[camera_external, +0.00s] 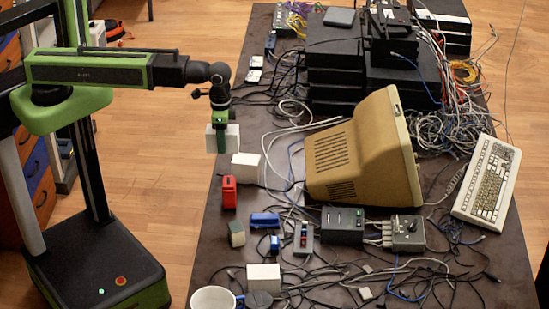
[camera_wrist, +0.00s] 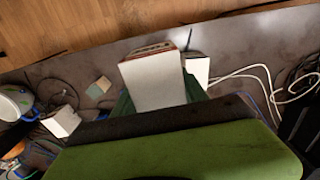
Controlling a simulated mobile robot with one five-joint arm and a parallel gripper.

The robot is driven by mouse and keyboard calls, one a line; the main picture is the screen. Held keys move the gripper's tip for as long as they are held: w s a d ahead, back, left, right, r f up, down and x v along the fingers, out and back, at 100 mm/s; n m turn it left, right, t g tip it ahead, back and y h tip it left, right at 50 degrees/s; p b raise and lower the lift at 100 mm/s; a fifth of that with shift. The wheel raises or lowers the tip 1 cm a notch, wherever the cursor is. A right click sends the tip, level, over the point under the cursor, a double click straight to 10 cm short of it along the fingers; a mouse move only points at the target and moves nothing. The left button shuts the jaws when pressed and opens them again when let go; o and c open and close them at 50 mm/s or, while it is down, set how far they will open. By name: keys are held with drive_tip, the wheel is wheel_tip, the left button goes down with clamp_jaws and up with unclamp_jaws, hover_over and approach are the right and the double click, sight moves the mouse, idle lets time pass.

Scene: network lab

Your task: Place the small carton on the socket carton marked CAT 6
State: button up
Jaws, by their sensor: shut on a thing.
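My gripper (camera_external: 220,138) is shut on the small carton (camera_external: 233,137), a pale box held in the air above the table's left edge. In the wrist view the small carton (camera_wrist: 155,82) shows its broad pale face between the green fingers (camera_wrist: 158,98). A white carton (camera_external: 245,167) lies on the table a little below and right of it in the external view; it also shows partly behind the held carton in the wrist view (camera_wrist: 198,70). Another white carton (camera_external: 263,276) stands near the front, also in the wrist view (camera_wrist: 62,121). No CAT 6 mark is readable on either.
A red object (camera_external: 229,192), a small two-tone block (camera_external: 237,233) and a blue object (camera_external: 265,220) stand along the left side. A white mug (camera_external: 212,298) is at the front. A beige monitor (camera_external: 360,150) and loose cables fill the table's middle and right.

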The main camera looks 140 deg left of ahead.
drive_tip(key=shift+w+d+r, duration=0.5)
drive_tip(key=shift+w+d, duration=0.05)
drive_tip(key=shift+a+f, duration=0.15)
drive_tip(key=shift+f, duration=0.1)
drive_tip(key=b, duration=0.7)
hover_over(246, 159)
drive_tip(key=f, duration=0.6)
drive_tip(key=shift+d+f, duration=0.2)
drive_tip(key=shift+f, duration=0.15)
drive_tip(key=shift+a, duration=0.3)
wheel_tip(246, 159, down, 4)
drive_tip(key=b, duration=0.4)
drive_tip(key=shift+f, duration=0.2)
drive_tip(key=shift+r, duration=0.2)
drive_tip(key=shift+f, duration=0.1)
drive_tip(key=o, duration=1.6)
drive_tip(key=shift+c, duration=0.2)
